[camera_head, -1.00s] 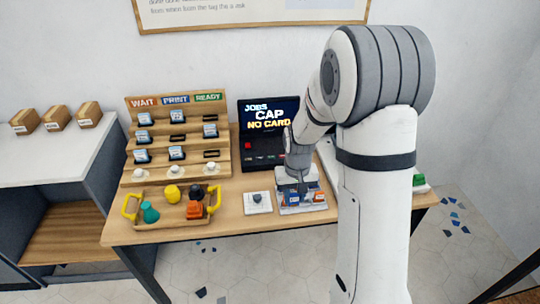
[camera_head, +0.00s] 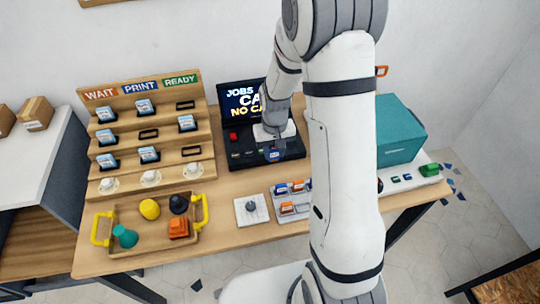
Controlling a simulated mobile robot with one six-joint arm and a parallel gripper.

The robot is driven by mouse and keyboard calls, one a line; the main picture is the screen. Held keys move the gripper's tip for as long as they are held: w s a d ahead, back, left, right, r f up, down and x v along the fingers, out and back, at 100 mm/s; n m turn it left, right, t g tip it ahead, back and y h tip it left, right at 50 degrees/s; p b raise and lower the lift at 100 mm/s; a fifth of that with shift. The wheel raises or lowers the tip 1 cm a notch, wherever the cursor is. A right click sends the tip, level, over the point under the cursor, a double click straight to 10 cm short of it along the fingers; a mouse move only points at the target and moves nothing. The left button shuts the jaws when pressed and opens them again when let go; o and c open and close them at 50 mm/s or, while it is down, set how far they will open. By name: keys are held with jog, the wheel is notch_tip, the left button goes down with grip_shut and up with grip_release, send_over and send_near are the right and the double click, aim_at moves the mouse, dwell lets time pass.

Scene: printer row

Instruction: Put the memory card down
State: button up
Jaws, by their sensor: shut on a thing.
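My gripper (camera_head: 273,148) points down over the black console (camera_head: 240,161), below its screen. It is shut on a small blue memory card (camera_head: 274,156), which shows just under the fingers; whether the card touches the console I cannot tell. The screen (camera_head: 246,99) reads "JOBS", "NO CA…" and part of another line, the rest hidden by my arm. A grey tray (camera_head: 279,213) with several blue and orange cards lies in front of the console, partly hidden by my arm. The stepped wooden rack (camera_head: 160,115) labelled WAIT, PRINT and READY holds several cards, with some slots empty.
A wooden tray (camera_head: 150,240) with yellow handles holds several coloured objects at the front left. A white plate with a grey knob (camera_head: 251,208) lies right of it. My arm covers the middle right.

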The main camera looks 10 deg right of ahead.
notch_tip(320, 180, down, 6)
jog(key=shift+f, duration=0.25)
jog(key=shift+f, duration=0.25)
jog(key=o, duration=0.9)
jog(key=shift+r, duration=0.1)
jog(key=shift+o, duration=0.2)
